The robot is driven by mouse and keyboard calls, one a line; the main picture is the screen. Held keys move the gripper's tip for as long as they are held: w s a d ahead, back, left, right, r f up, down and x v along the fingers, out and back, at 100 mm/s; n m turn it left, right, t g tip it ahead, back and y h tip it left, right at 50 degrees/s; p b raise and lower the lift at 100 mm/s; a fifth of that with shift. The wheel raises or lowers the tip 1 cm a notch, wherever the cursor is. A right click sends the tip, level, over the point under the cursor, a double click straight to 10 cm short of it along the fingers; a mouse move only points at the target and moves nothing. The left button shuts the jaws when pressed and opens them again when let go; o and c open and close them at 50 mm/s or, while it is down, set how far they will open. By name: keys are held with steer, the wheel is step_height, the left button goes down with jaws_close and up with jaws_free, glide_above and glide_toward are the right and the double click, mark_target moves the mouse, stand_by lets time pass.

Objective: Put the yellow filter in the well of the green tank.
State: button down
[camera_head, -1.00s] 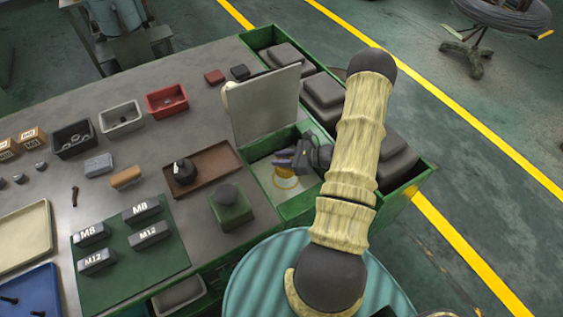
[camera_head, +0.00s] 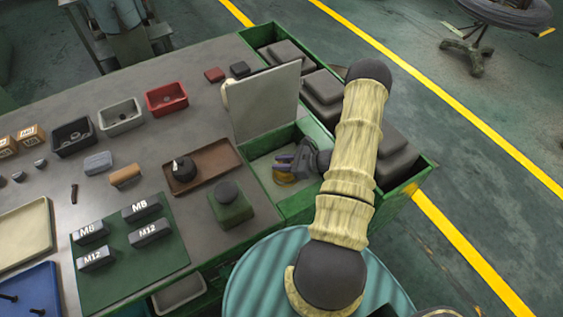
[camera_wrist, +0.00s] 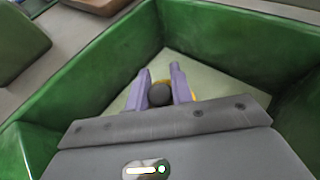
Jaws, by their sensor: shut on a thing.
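The green tank (camera_head: 322,196) is the open green box at the table's right end, with its pale lid (camera_head: 265,103) standing up. My gripper (camera_head: 284,163) is down inside it, close to the pale floor. The wrist view shows my two purple fingers (camera_wrist: 159,80) shut on a dark round knob (camera_wrist: 160,94). Yellow of the filter (camera_wrist: 193,96) shows beside and behind the fingers. In the head view the yellow filter (camera_head: 284,179) shows low under my fingers, at the tank floor. The well is hidden, and I cannot tell whether the filter is seated.
The tank walls (camera_wrist: 225,40) rise close around my gripper. A brown tray with a dark knobbed part (camera_head: 183,172) and a green block with a dark button (camera_head: 230,205) stand left of the tank. Dark blocks (camera_head: 322,90) fill the green bin behind and to the right.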

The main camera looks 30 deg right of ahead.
steer(key=c, duration=1.2)
jaws_free()
steer(key=shift+c, duration=0.2)
steer(key=shift+r, duration=0.1)
steer(key=shift+r+p, duration=0.6)
steer(key=shift+p, duration=0.2)
steer(key=b+v, duration=0.3)
steer(key=v, duration=0.9)
steer(key=shift+b, duration=0.3)
steer(key=shift+f, duration=0.1)
